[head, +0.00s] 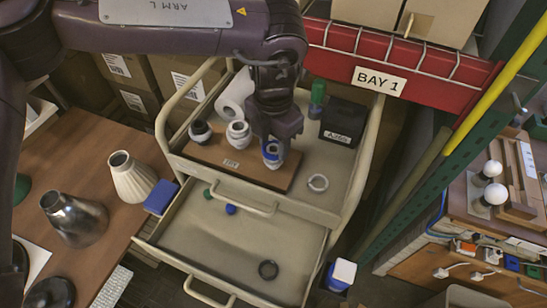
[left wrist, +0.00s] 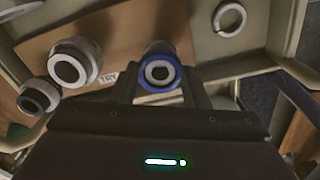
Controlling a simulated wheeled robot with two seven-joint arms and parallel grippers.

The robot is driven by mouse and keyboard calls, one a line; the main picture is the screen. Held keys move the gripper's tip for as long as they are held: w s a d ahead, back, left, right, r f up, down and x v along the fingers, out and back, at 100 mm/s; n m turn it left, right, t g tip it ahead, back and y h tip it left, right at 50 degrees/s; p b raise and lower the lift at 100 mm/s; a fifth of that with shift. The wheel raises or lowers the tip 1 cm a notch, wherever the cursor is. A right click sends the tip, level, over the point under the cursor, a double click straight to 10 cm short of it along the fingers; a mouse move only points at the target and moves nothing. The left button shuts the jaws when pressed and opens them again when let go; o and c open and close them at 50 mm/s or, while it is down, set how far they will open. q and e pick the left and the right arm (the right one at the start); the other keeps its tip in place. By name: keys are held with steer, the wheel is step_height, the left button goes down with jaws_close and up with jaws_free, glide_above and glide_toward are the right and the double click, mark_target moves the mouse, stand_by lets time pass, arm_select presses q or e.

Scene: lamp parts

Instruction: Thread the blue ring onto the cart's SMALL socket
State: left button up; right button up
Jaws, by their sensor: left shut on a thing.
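The blue ring (head: 271,158) is between the fingers of my left gripper (head: 275,146), which points down over the right end of a wooden board (head: 225,158) on the cart. In the left wrist view the blue ring (left wrist: 160,73) encircles a pale socket with a dark hole, which I take for the small one. I cannot tell how far down the ring sits. Two larger white sockets, one in the middle (head: 238,133) and one at the left (head: 200,131), stand on the same board. My right gripper is not in view.
A loose white ring (head: 318,183) lies on the cart top (head: 335,150) right of the board. A black box (head: 342,122), a green item (head: 317,98) and a white roll (head: 235,95) stand behind. The cart's drawer (head: 225,245) is open in front, with a dark ring (head: 268,270) inside.

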arm_select(q)
steer(key=shift+f+b, duration=0.3)
steer(key=shift+f, duration=0.5)
stand_by(1.2)
steer(key=o, duration=0.4)
steer(key=c, duration=0.5)
steer(key=shift+c, duration=0.2)
steer(key=shift+s+f, duration=0.2)
steer(key=shift+f, duration=0.05)
